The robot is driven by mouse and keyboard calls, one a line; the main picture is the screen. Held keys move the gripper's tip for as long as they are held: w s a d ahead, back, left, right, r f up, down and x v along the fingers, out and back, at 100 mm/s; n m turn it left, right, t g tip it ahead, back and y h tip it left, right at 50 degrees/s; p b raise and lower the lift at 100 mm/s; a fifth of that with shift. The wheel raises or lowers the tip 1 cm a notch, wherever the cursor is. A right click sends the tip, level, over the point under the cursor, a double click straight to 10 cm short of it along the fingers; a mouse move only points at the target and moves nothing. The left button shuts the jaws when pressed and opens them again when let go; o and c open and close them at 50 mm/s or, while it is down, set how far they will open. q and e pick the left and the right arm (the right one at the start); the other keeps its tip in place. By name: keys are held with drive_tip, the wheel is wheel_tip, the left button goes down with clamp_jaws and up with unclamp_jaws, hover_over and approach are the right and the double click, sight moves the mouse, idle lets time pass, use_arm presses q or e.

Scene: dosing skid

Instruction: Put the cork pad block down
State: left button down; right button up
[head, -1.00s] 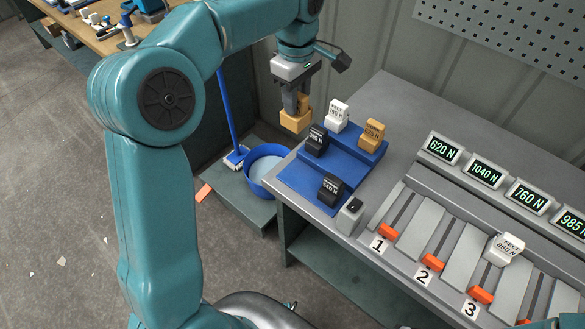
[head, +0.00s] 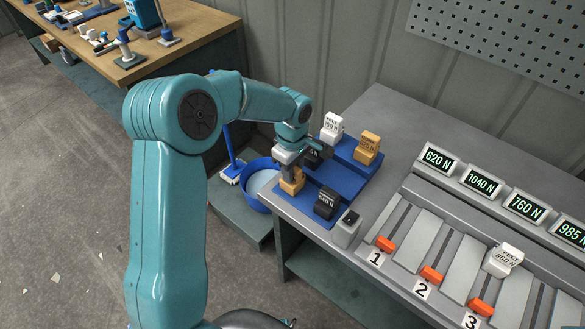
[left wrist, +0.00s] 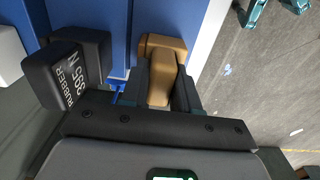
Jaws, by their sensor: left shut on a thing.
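The cork pad block (head: 291,181) is tan, and it shows between my fingers in the left wrist view (left wrist: 162,62). My left gripper (head: 289,170) is shut on it, low over the left front part of the blue tray (head: 320,180). I cannot tell whether the block touches the tray. My right gripper is not in view.
A blue bucket (head: 262,186) sits below the table's left edge. Numbered lanes with displays lie to the right.

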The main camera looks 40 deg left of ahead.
use_arm(q)
drive_tip(key=shift+s, duration=0.1)
drive_tip(key=shift+f, duration=0.15)
drive_tip(key=c, duration=0.8)
unclamp_jaws()
drive_tip(key=shift+c, duration=0.2)
wheel_tip(320, 180, up, 12)
drive_tip(key=shift+r, duration=0.25)
